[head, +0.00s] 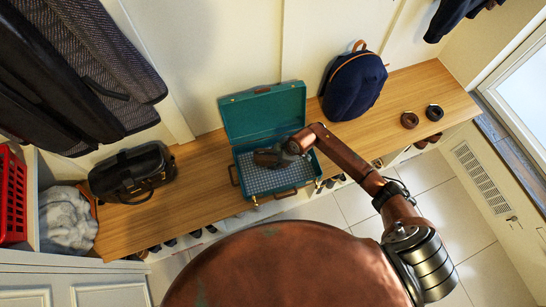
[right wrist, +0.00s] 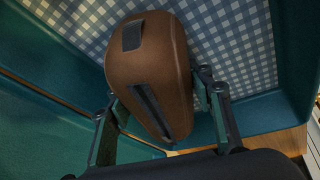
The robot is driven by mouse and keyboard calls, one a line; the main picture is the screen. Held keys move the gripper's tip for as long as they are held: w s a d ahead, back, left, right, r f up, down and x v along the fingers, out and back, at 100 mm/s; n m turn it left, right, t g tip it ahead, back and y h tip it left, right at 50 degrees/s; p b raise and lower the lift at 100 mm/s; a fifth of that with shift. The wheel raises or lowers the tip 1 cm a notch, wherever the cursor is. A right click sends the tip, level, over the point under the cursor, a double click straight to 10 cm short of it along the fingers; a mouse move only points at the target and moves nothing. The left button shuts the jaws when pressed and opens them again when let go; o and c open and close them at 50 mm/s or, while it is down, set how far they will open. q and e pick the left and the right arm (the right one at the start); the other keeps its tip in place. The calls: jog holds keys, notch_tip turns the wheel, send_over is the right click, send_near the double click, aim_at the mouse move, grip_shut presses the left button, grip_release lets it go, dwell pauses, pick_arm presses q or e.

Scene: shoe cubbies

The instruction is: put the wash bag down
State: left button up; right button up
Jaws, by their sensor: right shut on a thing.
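The brown wash bag (head: 267,157) is inside the outline of the open teal suitcase (head: 263,112), over its checked lining. My right gripper (head: 284,151) is shut on it. In the right wrist view the wash bag (right wrist: 152,70) sits between the two fingers of the gripper (right wrist: 161,98), with a dark patch and a dark strap on its side. The blue-and-white checked lining shows behind it. I cannot tell whether the bag touches the suitcase floor. My left gripper is not in view.
The suitcase lies on a wooden bench (head: 205,203). A black bag (head: 132,172) stands on the left, a navy backpack (head: 352,86) on the right, and two dark rolled items (head: 410,120) farther right. Shoes sit in cubbies below. Coats (head: 75,75) hang at upper left.

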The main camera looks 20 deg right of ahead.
dwell(0.3)
jog(key=o, duration=1.2)
jog(key=shift+f, duration=0.1)
jog(key=shift+o, duration=0.2)
jog(key=shift+r, duration=0.3)
jog(key=shift+s+d+r, duration=0.1)
jog(key=shift+r, duration=0.25)
jog(key=p+v, duration=0.2)
jog(key=v, duration=0.3)
jog(key=shift+r+p, duration=0.15)
jog(key=shift+p, duration=0.25)
jog(key=p+v, duration=0.1)
jog(key=v, duration=0.3)
jog(key=shift+d+r+p, duration=0.1)
jog(key=shift+r+p, duration=0.1)
jog(key=shift+p, duration=0.1)
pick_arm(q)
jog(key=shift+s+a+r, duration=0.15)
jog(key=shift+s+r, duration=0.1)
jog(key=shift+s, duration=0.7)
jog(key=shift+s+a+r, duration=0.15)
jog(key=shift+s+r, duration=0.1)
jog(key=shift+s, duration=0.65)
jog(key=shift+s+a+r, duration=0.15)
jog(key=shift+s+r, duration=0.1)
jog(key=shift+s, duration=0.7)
pick_arm(e)
jog(key=shift+s+d+r, duration=0.2)
jog(key=shift+s+r, duration=0.1)
jog(key=shift+r, duration=0.25)
